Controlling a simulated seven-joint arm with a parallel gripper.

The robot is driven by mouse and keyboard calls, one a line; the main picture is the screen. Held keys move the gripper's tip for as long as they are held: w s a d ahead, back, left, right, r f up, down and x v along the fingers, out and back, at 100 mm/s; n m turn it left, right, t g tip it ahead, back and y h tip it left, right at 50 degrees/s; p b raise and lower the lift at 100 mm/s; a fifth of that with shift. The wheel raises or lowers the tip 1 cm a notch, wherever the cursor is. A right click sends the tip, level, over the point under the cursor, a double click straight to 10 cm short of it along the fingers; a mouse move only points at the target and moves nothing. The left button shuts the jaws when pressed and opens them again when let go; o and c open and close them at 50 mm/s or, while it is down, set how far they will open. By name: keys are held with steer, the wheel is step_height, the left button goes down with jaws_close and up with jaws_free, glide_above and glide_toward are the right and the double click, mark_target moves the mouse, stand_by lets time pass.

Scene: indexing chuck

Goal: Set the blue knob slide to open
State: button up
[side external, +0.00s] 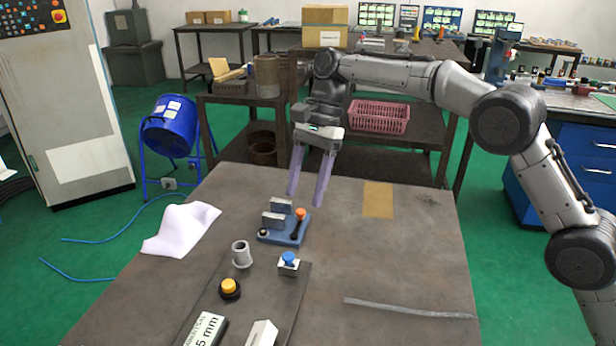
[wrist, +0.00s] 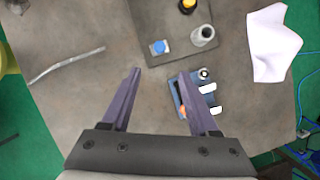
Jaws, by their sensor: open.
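The blue knob (side external: 289,257) sits on a small white block on the dark plate, toward the front of the table. The wrist view shows the blue knob (wrist: 161,46) ahead of my fingers, near the plate's edge. My gripper (side external: 305,200) is open and empty above the table, behind the knob and close to the blue-based fixture (side external: 285,230) with grey jaws and an orange-tipped lever. In the wrist view my gripper (wrist: 158,72) has its fingers wide apart, the right one overlapping the fixture (wrist: 190,95). The slide's setting is too small to tell.
On the dark plate (side external: 262,293) stand a grey hollow cylinder (side external: 241,254), a yellow button (side external: 230,288) and labelled boxes (side external: 204,330). A white cloth (side external: 181,228) lies at left. A grey strip (side external: 408,308) lies at right. The table's right side is mostly clear.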

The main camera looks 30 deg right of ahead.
steer(key=shift+v, duration=1)
steer(key=s+d+r+t, duration=0.1)
steer(key=s+d+r, duration=0.15)
steer(key=r, duration=0.35)
steer(key=s+d+r+t, duration=0.1)
steer(key=s+d+r, duration=0.1)
steer(key=s+r, duration=0.3)
steer(key=s+d+r+n+t, duration=0.1)
steer(key=s+d+r, duration=0.15)
steer(key=s, duration=0.25)
steer(key=s+d+r+t, duration=0.1)
steer(key=s+d+r, duration=0.1)
steer(key=s+d, duration=0.15)
steer(key=s+d+f+n+t+h, duration=0.1)
steer(key=s+d+f+n+h, duration=0.1)
steer(key=s+d+f+n, duration=0.2)
steer(key=s+d+f+n+t+h, duration=0.2)
steer(key=s+d+f+n, duration=0.2)
steer(key=s+f+n, duration=0.4)
steer(key=shift+s+d+f+n, duration=0.2)
steer(key=shift+s+f+n, duration=0.1)
steer(key=shift+s+f, duration=2.6)
